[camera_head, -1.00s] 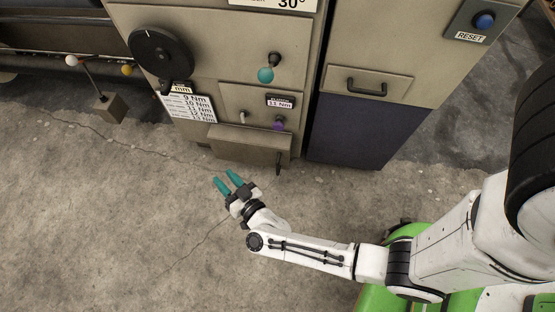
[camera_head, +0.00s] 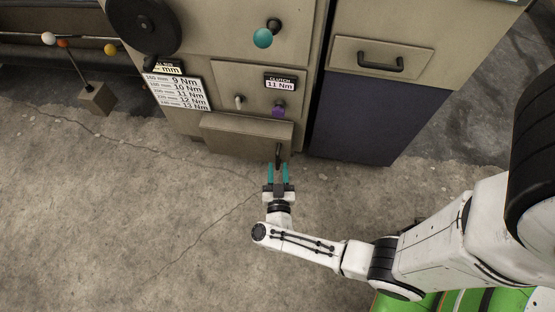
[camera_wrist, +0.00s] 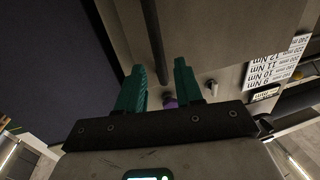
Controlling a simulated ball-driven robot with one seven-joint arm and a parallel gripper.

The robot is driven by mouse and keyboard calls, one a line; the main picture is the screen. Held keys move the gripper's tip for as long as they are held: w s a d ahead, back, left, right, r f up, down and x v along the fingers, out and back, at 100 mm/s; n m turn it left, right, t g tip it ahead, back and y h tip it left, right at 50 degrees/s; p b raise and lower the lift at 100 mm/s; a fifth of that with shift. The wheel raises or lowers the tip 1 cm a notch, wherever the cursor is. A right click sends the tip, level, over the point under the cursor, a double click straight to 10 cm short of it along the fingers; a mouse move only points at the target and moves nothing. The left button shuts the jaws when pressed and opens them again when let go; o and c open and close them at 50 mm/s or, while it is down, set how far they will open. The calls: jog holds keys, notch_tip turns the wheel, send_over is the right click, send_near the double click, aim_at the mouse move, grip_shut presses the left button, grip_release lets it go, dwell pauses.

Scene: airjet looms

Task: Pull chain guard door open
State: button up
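The likely chain guard door is the low beige panel (camera_head: 245,136) at the foot of the machine in the head view, and it looks shut. An upright black handle (camera_head: 279,153) stands at its right end. My gripper (camera_head: 278,170) is open, its two teal fingers pointing at the handle from the front. In the wrist view the handle is a dark bar (camera_wrist: 152,35), which lines up with the gap between the fingers of my gripper (camera_wrist: 160,68). I see no finger closed on it; the exact depth between them is unclear.
A dark blue cabinet panel (camera_head: 355,120) stands right of the door, below a drawer-like front with a black handle (camera_head: 380,62). A purple knob (camera_head: 279,111) and a teal knob (camera_head: 263,38) stick out above. The concrete floor (camera_head: 130,220) in front is clear.

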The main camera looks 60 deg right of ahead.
aim_at(277, 161)
jog(key=shift+b+x, duration=0.5)
jog(key=shift+x, duration=1.75)
grip_shut()
jog(key=shift+a, duration=0.1)
